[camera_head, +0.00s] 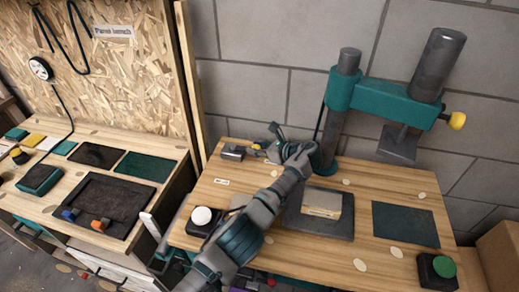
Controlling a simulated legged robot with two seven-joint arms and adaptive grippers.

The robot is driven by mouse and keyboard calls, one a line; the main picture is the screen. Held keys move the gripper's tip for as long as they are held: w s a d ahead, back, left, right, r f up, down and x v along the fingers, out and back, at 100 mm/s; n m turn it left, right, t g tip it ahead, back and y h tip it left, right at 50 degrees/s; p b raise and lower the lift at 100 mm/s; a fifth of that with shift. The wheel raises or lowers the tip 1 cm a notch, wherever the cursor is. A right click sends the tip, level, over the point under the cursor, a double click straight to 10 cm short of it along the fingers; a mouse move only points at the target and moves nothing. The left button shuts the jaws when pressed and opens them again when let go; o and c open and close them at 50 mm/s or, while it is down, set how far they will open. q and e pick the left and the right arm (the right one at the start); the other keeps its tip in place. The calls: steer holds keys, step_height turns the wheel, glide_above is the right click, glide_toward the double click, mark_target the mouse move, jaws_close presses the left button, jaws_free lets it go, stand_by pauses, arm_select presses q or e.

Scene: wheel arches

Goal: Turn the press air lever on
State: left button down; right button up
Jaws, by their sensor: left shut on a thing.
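The press (388,98) stands on the wooden bench, with a green arm, dark cylinders and a yellow knob. A small grey air valve (233,152) sits at the bench's back left, with a yellow lever (257,147) on its right side. My left arm reaches across the bench from the bottom. My left gripper (270,149) is at the lever and is shut on it; the fingers hide part of it, so its exact angle is hard to tell. My right gripper is not in view.
A pale block (322,203) lies on a dark plate in mid-bench. A white button (201,216) is left of my arm and a green button (443,267) at the right corner. A dark green mat (405,224) lies flat. A panel bench (150,140) stands left.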

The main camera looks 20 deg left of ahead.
arm_select(q)
steer(key=shift+a+f, duration=0.1)
steer(key=shift+f, duration=0.15)
